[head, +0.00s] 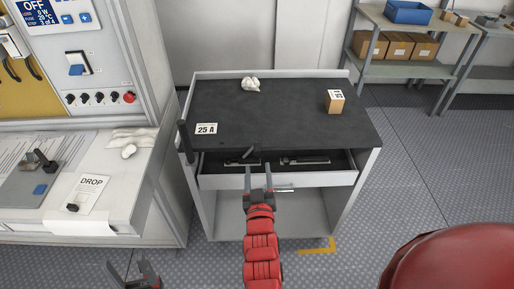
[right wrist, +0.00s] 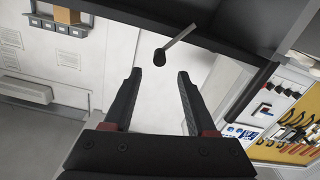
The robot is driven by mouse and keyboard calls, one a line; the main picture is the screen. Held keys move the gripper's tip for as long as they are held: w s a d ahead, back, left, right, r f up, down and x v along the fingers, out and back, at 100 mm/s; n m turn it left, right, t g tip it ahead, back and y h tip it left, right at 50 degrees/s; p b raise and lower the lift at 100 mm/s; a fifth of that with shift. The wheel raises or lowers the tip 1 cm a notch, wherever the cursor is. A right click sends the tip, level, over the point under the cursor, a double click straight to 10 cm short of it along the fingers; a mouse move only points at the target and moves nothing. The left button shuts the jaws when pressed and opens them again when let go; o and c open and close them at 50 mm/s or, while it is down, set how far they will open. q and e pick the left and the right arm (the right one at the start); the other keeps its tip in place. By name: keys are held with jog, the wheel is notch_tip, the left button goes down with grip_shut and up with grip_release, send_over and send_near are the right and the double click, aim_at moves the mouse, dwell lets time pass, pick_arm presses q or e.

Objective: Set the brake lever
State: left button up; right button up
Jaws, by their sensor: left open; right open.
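The brake lever (right wrist: 180,38), a thin grey rod with a dark knob, shows ahead of my right fingertips in the right wrist view. In the head view a small dark lever (head: 248,152) shows at the front of the cart, just above the open drawer. My right gripper (head: 258,173) is in front of the drawer, open and empty. In the right wrist view its two fingers (right wrist: 159,78) stand apart, with the lever knob beyond the gap and not touching. My left gripper (head: 142,275) is low at the bottom edge, open, left of the cart.
The grey cart has a dark top (head: 285,115) with a 25 A card (head: 206,129), a crumpled white item (head: 250,84) and a small tan box (head: 335,101). Its drawer (head: 215,182) is open and holds metal parts. A test bench (head: 100,222) stands left; shelves (head: 420,70) stand back right.

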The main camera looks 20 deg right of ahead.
aim_at(257, 148)
jog(key=p+x, duration=0.1)
jog(key=x, duration=0.9)
grip_shut()
jog(key=shift+f, duration=0.15)
dwell(1.0)
